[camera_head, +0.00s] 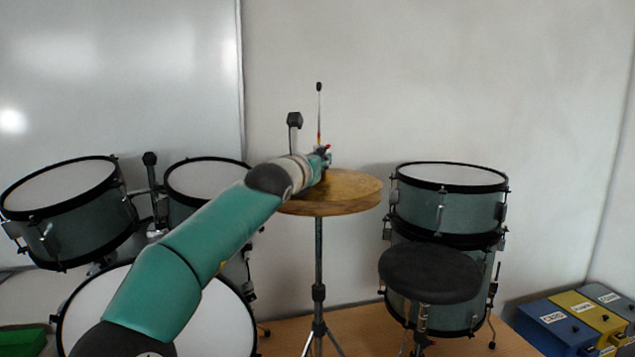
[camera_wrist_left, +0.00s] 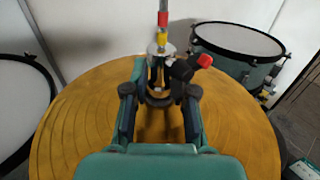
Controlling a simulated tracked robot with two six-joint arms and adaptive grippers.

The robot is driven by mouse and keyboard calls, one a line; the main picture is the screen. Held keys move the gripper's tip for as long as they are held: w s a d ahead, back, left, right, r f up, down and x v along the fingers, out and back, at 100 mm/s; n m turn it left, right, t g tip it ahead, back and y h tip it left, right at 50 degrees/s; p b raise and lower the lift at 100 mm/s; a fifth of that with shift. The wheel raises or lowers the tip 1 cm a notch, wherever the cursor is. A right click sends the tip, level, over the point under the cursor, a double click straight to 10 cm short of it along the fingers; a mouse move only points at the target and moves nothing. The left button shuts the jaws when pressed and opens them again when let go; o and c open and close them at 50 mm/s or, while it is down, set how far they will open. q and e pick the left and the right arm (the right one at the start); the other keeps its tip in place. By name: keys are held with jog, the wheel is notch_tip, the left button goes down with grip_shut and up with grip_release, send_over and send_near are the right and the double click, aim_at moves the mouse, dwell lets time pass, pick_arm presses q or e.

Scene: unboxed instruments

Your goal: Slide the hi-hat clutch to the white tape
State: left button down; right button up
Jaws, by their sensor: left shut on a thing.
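The hi-hat stand has a thin rod (camera_head: 319,103) rising above brass cymbals (camera_head: 345,190). In the left wrist view the rod carries a red band (camera_wrist_left: 162,18) and a yellow band (camera_wrist_left: 161,38); I cannot make out white tape. The hi-hat clutch (camera_wrist_left: 160,50) is a metal piece on the rod just below the yellow band, with a dark side screw tipped red (camera_wrist_left: 204,60). My left gripper (camera_head: 324,156) is at the rod just above the cymbals, its fingers (camera_wrist_left: 159,92) on either side of the clutch and shut on it. Their exact contact is partly hidden.
Drums stand left (camera_head: 60,190) and right (camera_head: 450,177) of the hi-hat. A round black stool (camera_head: 430,272) is in front of the right drums. Blue and yellow boxes (camera_head: 590,315) lie at the lower right. The space above the cymbals is mostly clear.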

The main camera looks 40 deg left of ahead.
pick_arm(q)
jog(key=shift+f, duration=0.4)
dwell(0.3)
jog(key=c, duration=1)
grip_release()
jog(key=shift+s+d+f+b, duration=0.1)
jog(key=shift+s+d+b, duration=0.05)
jog(key=shift+s+b, duration=0.55)
jog(key=b+v, duration=0.2)
jog(key=v, duration=0.2)
jog(key=shift+b, duration=0.35)
jog(key=shift+b+v, duration=0.95)
jog(key=shift+v, duration=1.35)
jog(key=shift+d, duration=0.1)
